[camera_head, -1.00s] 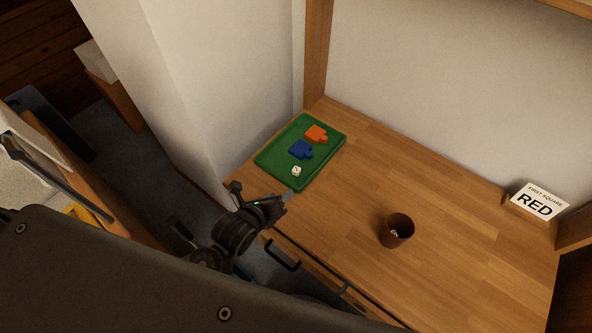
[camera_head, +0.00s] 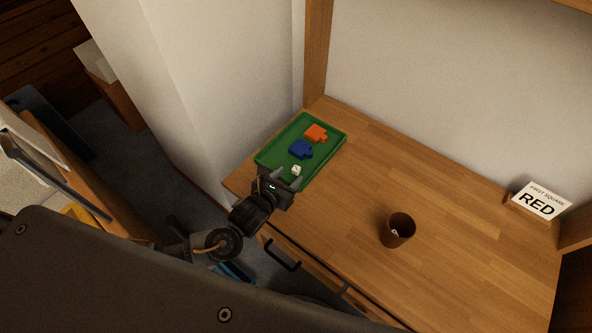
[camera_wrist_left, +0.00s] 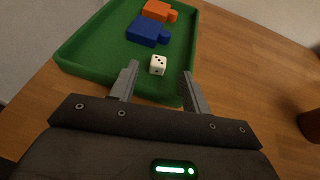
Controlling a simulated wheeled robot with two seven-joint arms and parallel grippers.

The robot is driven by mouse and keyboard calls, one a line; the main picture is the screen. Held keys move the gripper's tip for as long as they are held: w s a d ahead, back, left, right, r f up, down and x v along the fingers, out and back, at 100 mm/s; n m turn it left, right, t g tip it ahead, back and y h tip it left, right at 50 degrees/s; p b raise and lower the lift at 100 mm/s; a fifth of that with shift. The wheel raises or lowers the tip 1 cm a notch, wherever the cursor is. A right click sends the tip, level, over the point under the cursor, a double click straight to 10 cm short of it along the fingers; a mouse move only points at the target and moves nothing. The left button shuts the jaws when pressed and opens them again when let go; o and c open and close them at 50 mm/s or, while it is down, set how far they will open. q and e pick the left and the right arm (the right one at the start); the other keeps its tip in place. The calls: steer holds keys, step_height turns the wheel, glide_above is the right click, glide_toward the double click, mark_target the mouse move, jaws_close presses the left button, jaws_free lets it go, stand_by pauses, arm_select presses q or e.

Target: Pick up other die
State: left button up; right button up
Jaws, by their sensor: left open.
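A white die (camera_head: 296,170) with dark pips lies on the green tray (camera_head: 333,156) near its front end. In the left wrist view the die (camera_wrist_left: 158,65) sits just ahead of my left gripper (camera_wrist_left: 160,82), roughly between the lines of its two fingers. My left gripper (camera_head: 285,178) is open and empty at the tray's near edge, apart from the die. A brown cup (camera_head: 398,229) stands on the table with something small and whitish inside. My right gripper does not show.
A blue piece (camera_head: 301,149) and an orange piece (camera_head: 316,132) lie farther back on the tray. A sign reading "FIRST SQUARE RED" (camera_head: 538,201) stands at the far right. The table (camera_head: 440,190) between tray, cup and sign is clear.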

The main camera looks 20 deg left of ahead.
mark_target(296, 169)
arm_select(q)
steer(key=shift+x, duration=2.65)
steer(key=shift+a, duration=0.1)
jaws_close()
